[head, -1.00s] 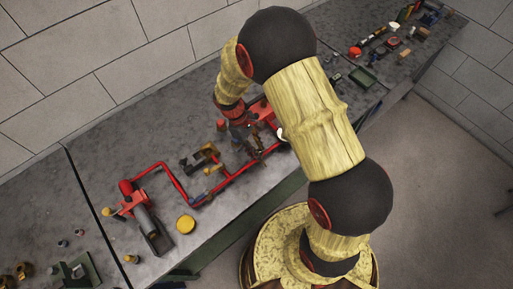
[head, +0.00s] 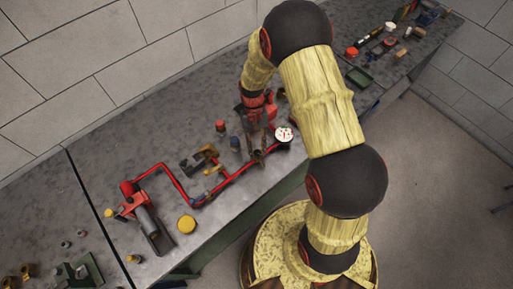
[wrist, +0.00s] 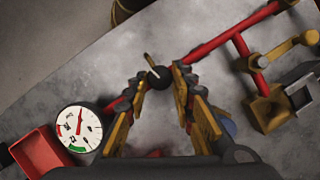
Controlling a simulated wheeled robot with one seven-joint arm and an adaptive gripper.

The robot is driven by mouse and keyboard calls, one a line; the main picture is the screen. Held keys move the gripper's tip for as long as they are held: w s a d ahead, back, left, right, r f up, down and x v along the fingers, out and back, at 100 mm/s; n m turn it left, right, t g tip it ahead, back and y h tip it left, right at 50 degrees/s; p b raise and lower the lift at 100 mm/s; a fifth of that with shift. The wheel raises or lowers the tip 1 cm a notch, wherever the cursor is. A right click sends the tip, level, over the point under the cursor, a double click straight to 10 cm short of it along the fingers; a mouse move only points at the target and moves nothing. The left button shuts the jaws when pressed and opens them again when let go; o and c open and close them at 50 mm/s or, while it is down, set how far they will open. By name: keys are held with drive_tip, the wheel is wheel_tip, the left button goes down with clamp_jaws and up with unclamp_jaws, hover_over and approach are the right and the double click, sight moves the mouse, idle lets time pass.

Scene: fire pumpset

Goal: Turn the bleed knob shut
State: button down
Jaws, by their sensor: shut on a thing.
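The bleed knob (wrist: 159,78) is a small dark round knob with a thin brass-coloured bar across it, seen in the wrist view above the grey bench. My gripper (wrist: 160,84) has its two fingertips on either side of it and is shut on it. In the head view my gripper (head: 258,152) points down at the red pipework (head: 235,178), beside the white gauge (head: 285,134). The knob is too small and covered to make out there. The gauge also shows in the wrist view (wrist: 79,127), left of my fingers.
A red-capped post (head: 220,126) and a dark blue-grey cylinder (head: 235,144) stand close left of my gripper. Brass valve parts (head: 205,158), a yellow disc (head: 186,224) and a red-ended pump (head: 146,220) lie further left. Bare bench (head: 130,110) lies behind the pipework.

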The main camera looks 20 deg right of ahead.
drive_tip(key=shift+d+m+y, duration=0.1)
drive_tip(key=shift+m+y, duration=0.4)
drive_tip(key=shift+m, duration=1)
drive_tip(key=c, duration=1.5)
unclamp_jaws()
drive_tip(key=v, duration=1.2)
drive_tip(key=shift+s+d+r, duration=0.1)
drive_tip(key=shift+s, duration=0.15)
drive_tip(key=shift+t, duration=0.3)
